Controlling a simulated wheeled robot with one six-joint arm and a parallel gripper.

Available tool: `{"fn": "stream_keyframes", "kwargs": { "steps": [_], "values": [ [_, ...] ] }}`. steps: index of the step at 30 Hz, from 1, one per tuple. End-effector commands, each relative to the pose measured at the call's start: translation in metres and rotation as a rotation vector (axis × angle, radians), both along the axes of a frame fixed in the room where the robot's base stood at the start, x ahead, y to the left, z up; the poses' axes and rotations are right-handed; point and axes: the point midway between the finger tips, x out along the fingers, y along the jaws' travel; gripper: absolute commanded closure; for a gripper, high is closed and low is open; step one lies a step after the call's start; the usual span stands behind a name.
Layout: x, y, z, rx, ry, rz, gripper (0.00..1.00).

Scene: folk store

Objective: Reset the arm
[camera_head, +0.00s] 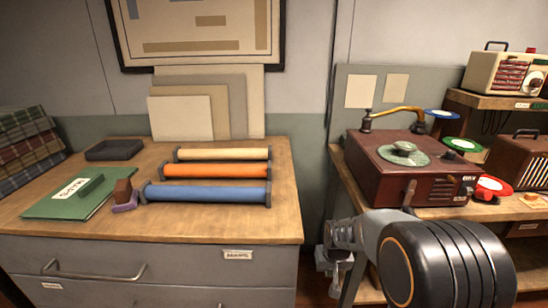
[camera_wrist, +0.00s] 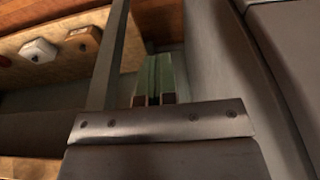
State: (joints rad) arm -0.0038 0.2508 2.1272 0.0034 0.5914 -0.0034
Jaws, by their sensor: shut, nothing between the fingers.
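My arm reaches in from the lower right of the head view. My gripper (camera_head: 336,268) hangs low in the gap between the grey drawer cabinet and the table with the record player, small and partly hard to make out. In the wrist view my gripper (camera_wrist: 155,99) shows its two short fingertips close together past a grey metal bar, with nothing held between them.
A wooden-topped cabinet (camera_head: 265,225) on the left bears blue, orange and cream rolls, a green folder (camera_head: 68,197) and a dark tray (camera_head: 114,150). A red record player (camera_head: 375,175) stands on the right table, near my arm. A radio (camera_head: 500,73) sits on a shelf above.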

Motion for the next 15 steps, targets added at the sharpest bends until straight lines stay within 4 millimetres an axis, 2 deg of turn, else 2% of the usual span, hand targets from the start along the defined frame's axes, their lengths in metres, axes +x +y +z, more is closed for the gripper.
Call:
{"fn": "stream_keyframes", "kwargs": {
  "steps": [1, 3, 6, 9, 12, 15],
  "values": [
    [-0.014, 0.0, 0.06, 0.0, -0.026, 0.001, 1.0],
    [-0.036, 0.0, 0.108, 0.001, -0.047, 0.001, 1.0],
    [-0.067, 0.001, 0.164, 0.002, -0.073, 0.002, 1.0],
    [-0.096, 0.001, 0.206, 0.002, -0.097, 0.003, 1.0],
    [-0.121, 0.001, 0.236, 0.003, -0.115, 0.004, 1.0],
    [-0.139, 0.001, 0.255, 0.003, -0.129, 0.005, 1.0]
  ]
}}
